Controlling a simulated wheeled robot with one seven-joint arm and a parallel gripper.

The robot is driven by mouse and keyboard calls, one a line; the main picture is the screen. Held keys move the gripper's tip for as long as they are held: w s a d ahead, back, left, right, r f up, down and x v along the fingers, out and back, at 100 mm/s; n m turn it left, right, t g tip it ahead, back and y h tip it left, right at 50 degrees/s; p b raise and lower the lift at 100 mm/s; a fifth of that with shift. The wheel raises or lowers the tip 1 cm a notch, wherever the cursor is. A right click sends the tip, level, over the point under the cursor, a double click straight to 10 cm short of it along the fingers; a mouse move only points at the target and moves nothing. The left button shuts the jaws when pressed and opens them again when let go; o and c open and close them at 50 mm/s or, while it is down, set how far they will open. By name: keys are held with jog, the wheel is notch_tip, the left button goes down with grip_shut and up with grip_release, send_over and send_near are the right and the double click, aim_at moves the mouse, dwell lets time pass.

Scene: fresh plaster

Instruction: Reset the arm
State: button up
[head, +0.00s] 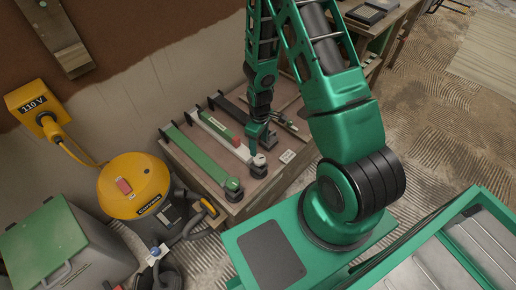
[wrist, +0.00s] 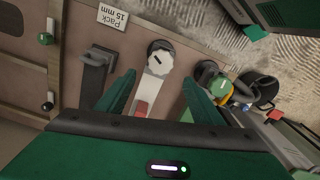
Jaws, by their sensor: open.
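My green arm reaches over the low wooden bench and hangs down at its far side. My gripper (head: 258,140) points down above the bench fixtures, near the white bar (head: 219,133). In the wrist view my gripper (wrist: 158,77) shows two green fingers spread apart with nothing held. The white bar, with a red part and a round white knob (wrist: 160,57), shows between and beyond the fingers. I cannot tell how far above it the fingertips are.
A green bar (head: 205,160) and a black bar (head: 236,112) flank the white one. A label (head: 287,156) lies on the bench. A yellow vacuum (head: 134,186), a green-lidded box (head: 42,242) and a yellow 110 V box (head: 33,104) stand at left.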

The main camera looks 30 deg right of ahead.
jog(key=shift+r, duration=0.55)
jog(key=s+d+r+m, duration=0.2)
jog(key=d+r, duration=0.1)
jog(key=r, duration=0.4)
jog(key=s+d+r+m+h, duration=0.1)
jog(key=s+d+r, duration=0.15)
jog(key=r, duration=0.45)
jog(key=s+d+r+m, duration=0.1)
jog(key=d+r+m, duration=0.15)
jog(key=r, duration=0.55)
jog(key=s+r+m+y, duration=0.1)
jog(key=s+r+m, duration=0.6)
jog(key=s+r, duration=0.8)
jog(key=s, duration=0.4)
jog(key=shift+s+d, duration=0.2)
jog(key=shift+d, duration=0.2)
